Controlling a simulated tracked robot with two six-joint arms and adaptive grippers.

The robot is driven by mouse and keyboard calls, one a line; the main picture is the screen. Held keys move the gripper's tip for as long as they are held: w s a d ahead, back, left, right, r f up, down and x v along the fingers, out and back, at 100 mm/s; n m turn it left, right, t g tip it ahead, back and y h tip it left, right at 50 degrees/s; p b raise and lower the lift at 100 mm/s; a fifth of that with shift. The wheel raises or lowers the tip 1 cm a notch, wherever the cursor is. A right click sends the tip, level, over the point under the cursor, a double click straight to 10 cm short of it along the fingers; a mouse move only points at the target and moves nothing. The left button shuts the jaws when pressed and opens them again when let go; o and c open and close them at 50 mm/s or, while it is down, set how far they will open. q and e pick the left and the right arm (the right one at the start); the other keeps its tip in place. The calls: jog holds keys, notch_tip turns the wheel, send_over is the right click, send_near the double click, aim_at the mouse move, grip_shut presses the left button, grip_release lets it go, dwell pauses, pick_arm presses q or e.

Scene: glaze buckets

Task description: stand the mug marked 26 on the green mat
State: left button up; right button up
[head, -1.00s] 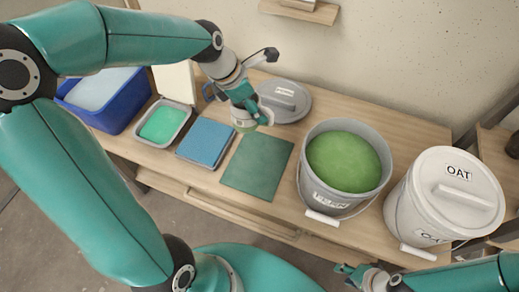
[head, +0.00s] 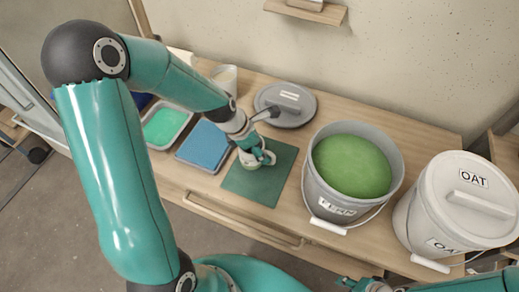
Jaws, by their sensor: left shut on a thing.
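The green mat (head: 281,172) lies flat on the wooden table, left of the open bucket. My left gripper (head: 262,157) is over the mat's left part, shut on a small pale mug (head: 247,160). The gripper hides much of the mug, and I cannot read its mark. The mug is low over the mat; I cannot tell whether it touches it. My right gripper (head: 355,286) is at the bottom edge, partly cut off, away from the mat, and its jaws are not clear.
An open bucket of green glaze (head: 350,165) stands right of the mat, with a lidded OAT bucket (head: 460,205) farther right. A grey lid (head: 286,104) lies behind the mat. A blue sponge tray (head: 203,147), a green tray (head: 165,125) and a pale cup (head: 226,76) are to the left.

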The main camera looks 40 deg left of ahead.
pick_arm(q)
jog(key=shift+f, duration=0.35)
jog(key=o, duration=1.8)
jog(key=shift+r, duration=0.15)
jog(key=p+v, duration=0.2)
jog(key=v, duration=1)
